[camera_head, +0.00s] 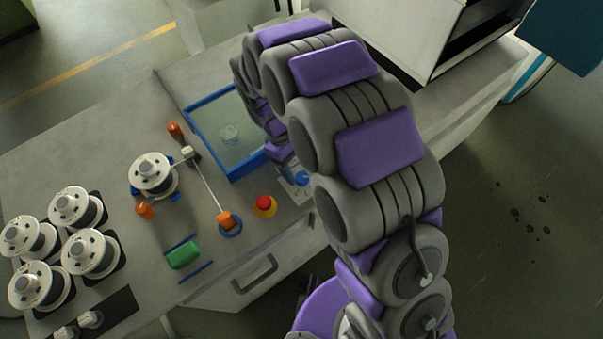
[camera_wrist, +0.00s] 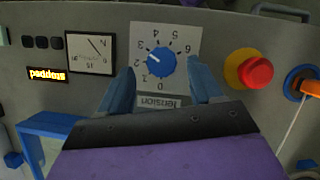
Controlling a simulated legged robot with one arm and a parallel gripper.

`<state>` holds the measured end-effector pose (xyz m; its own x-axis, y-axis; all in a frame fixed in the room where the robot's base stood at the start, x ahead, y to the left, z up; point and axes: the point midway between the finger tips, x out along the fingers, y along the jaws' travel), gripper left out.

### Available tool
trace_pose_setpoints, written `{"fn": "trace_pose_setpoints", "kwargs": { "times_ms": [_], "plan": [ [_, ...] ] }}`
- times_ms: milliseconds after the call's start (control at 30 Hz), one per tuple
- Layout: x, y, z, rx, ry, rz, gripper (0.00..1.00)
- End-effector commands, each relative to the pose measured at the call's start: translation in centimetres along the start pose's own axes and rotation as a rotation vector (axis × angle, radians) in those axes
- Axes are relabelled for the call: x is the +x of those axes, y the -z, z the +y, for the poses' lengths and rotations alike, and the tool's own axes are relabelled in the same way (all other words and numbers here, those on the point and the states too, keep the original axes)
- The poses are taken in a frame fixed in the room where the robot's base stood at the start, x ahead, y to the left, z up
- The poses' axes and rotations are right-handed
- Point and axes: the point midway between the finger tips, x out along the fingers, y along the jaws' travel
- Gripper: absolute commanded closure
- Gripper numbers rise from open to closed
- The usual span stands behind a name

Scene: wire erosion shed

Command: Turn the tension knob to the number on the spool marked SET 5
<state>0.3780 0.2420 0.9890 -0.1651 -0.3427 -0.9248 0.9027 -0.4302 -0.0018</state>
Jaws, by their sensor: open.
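The blue tension knob (camera_wrist: 161,61) sits on a white dial plate (camera_wrist: 186,35) above a "Tension" label, its lettering turned over in the wrist view. Its white mark points left, near the 2 and 3; I cannot read it exactly. My gripper (camera_wrist: 160,76) is open, one finger to each side of the knob's near edge, without visible contact. In the head view the knob (camera_head: 302,178) shows beside my arm. One spool (camera_head: 153,173) is mounted on the bench; several others, including one spool (camera_head: 76,206), stand at left. Their markings are too small to read.
A red stop button (camera_wrist: 254,72) on yellow is right of the dial. An orange part (camera_head: 225,220) holds the wire's end. A blue-framed tank (camera_head: 205,133) and green block (camera_head: 183,254) are on the bench.

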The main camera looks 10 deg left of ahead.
Motion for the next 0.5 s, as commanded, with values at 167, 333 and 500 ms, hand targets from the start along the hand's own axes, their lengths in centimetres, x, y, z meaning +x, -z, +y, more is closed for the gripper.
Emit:
{"fn": "trace_pose_setpoints", "kwargs": {
  "times_ms": [167, 333, 500],
  "plan": [
    [2.3, -0.1, 0.0, -0.001, 0.001, -0.005, 0.35],
    [3.0, -0.3, 0.1, 0.000, 0.002, 0.001, 0.35],
    [3.1, -0.5, 0.2, 0.000, 0.002, 0.002, 0.35]
  ]
}}
